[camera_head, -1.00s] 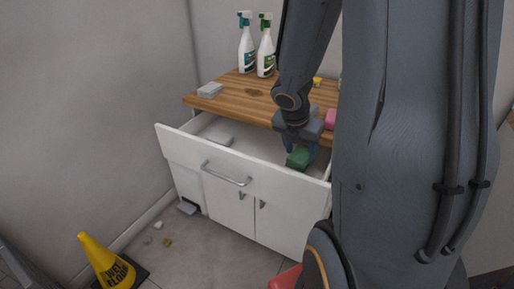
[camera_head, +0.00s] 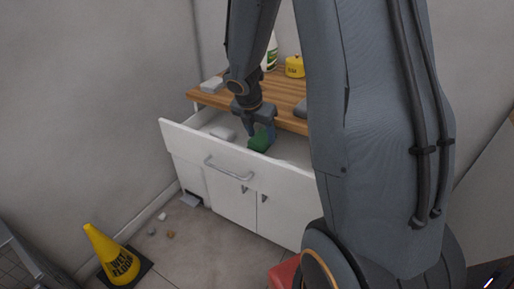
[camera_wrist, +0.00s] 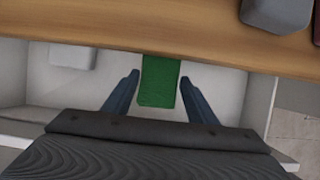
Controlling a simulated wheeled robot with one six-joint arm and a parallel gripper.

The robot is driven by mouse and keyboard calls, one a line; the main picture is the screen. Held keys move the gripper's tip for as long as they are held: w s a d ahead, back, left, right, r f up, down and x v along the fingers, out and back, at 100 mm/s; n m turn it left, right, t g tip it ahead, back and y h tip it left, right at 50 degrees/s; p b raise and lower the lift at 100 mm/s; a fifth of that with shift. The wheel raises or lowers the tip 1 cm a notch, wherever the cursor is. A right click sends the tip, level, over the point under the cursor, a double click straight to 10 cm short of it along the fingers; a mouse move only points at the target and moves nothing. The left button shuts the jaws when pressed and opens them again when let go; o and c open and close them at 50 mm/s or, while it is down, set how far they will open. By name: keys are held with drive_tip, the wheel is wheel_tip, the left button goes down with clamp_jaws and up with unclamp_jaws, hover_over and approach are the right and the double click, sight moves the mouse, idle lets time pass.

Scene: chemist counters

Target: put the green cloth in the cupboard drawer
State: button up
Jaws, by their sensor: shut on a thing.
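My gripper (camera_head: 261,129) is shut on the green cloth (camera_head: 259,144), which hangs below the fingers. In the wrist view the cloth (camera_wrist: 160,82) shows between the two fingers of my gripper (camera_wrist: 160,88). The white cupboard drawer (camera_head: 190,146) is pulled open, and the cloth is within its opening, near the middle. I cannot tell whether the cloth touches the drawer floor. The drawer also shows in the wrist view (camera_wrist: 220,92) under the cloth. My arm hides the drawer's right end in the head view.
A white block (camera_head: 222,132) lies in the drawer, left of the cloth. The wooden top (camera_head: 240,97) overhangs behind, with a pale sponge (camera_head: 211,85), a yellow pot (camera_head: 294,67) and a spray bottle (camera_head: 271,52). A wet-floor cone (camera_head: 112,257) stands at lower left.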

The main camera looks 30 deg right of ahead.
sight(257, 138)
drive_tip(key=f, duration=0.2)
drive_tip(key=w+f+b, duration=0.1)
drive_tip(key=shift+a, duration=0.35)
drive_tip(key=shift+f+b, duration=0.6)
drive_tip(key=shift+f, duration=1.45)
drive_tip(key=o, duration=1.2)
drive_tip(key=shift+r, duration=0.1)
drive_tip(key=p+v, duration=0.2)
drive_tip(key=v, duration=1)
drive_tip(key=shift+p, duration=0.35)
